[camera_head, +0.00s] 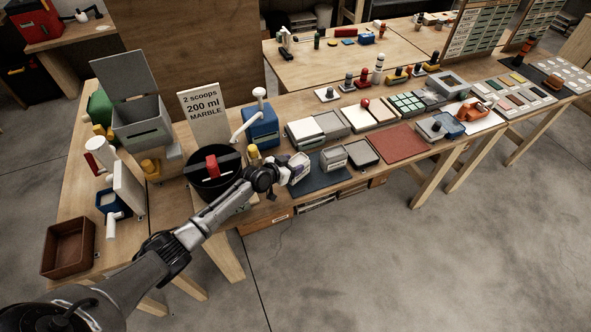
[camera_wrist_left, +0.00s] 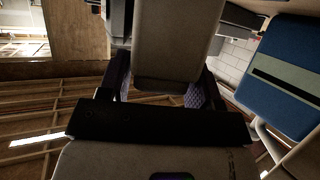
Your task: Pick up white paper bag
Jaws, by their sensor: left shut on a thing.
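The white paper bag (camera_head: 299,168) is a small pale block-like shape at the end of my left arm, over the dark mat at the front of the table. My left gripper (camera_head: 285,170) is shut on it. In the left wrist view the bag (camera_wrist_left: 178,38) is a plain beige-grey body between the two fingers of the left gripper (camera_wrist_left: 163,88). The fingers sit on either side of its near end. Whether its underside touches the mat is hard to tell. My right gripper is not in view.
A black pot (camera_head: 212,185) with a red part stands left of the gripper. A blue container (camera_head: 261,127) stands behind it, also at right in the wrist view (camera_wrist_left: 285,72). A small grey-white box (camera_head: 333,155) and an open tray (camera_head: 363,153) stand close on the right.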

